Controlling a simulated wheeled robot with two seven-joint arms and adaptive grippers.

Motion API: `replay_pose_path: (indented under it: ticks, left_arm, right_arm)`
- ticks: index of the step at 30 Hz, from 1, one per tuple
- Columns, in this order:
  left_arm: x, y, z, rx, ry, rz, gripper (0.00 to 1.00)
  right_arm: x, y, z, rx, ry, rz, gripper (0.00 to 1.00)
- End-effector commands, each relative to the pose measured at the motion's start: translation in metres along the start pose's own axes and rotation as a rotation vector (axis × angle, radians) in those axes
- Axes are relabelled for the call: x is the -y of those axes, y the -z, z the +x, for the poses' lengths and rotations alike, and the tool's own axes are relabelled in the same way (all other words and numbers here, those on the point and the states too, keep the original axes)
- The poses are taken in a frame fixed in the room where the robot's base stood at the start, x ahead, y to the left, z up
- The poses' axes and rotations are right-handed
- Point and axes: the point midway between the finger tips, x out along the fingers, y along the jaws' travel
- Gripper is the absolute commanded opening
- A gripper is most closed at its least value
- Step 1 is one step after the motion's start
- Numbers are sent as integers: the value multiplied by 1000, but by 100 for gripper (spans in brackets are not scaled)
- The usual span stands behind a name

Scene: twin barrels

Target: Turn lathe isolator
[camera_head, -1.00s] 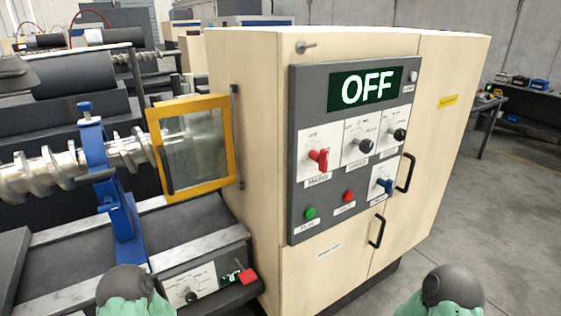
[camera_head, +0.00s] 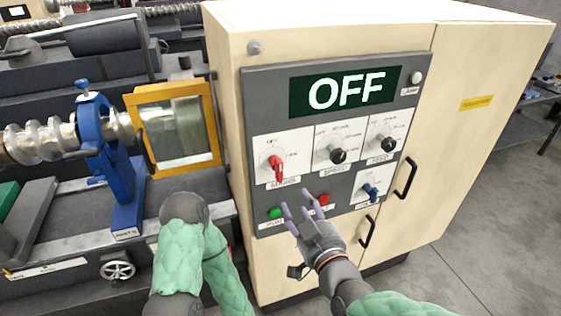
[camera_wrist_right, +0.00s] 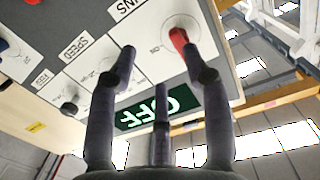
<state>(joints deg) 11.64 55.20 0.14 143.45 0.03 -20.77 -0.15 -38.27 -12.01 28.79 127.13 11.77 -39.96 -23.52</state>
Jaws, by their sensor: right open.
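The red rotary isolator handle (camera_head: 277,169) sits on a white plate at the left of the grey control panel, its grip pointing down. In the right wrist view the red handle (camera_wrist_right: 178,39) is at the top, just beyond one fingertip, and apart from the fingers as far as I can tell. The display (camera_head: 345,91) reads OFF. My right gripper (camera_head: 301,205) is open and empty, in front of the panel below the handle. Its spread fingers also show in the wrist view (camera_wrist_right: 160,62). My left arm shows at the lower left, but its gripper is not visible.
The panel also has black speed (camera_head: 337,156) and feed (camera_head: 388,144) knobs, a blue switch (camera_head: 370,191), a green button (camera_head: 275,213) and a red button (camera_head: 323,199). A yellow-framed guard (camera_head: 215,130) and a blue lathe rest (camera_head: 112,170) stand left of the cabinet (camera_head: 225,75).

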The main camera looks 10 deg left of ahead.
Motion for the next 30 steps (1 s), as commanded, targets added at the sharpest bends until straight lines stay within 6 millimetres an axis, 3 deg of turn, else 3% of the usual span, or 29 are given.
replay_pose_path:
  ticks: [1,3,8,24,30]
  left_arm:
    - [-1,0,-3,0,0,0,0]
    - [-2,0,-4,0,0,0,0]
    - [-2,0,-4,0,0,1,0]
    - [0,0,2,0,0,1,0]
    - [1,0,3,0,0,1,0]
  right_arm:
    - [5,15,-4,-28,8,-7,49]
    - [9,26,-7,-52,13,-12,49]
    - [12,32,-3,-66,16,-16,49]
    - [12,36,75,-65,14,-14,49]
    - [13,38,93,-64,15,-14,49]
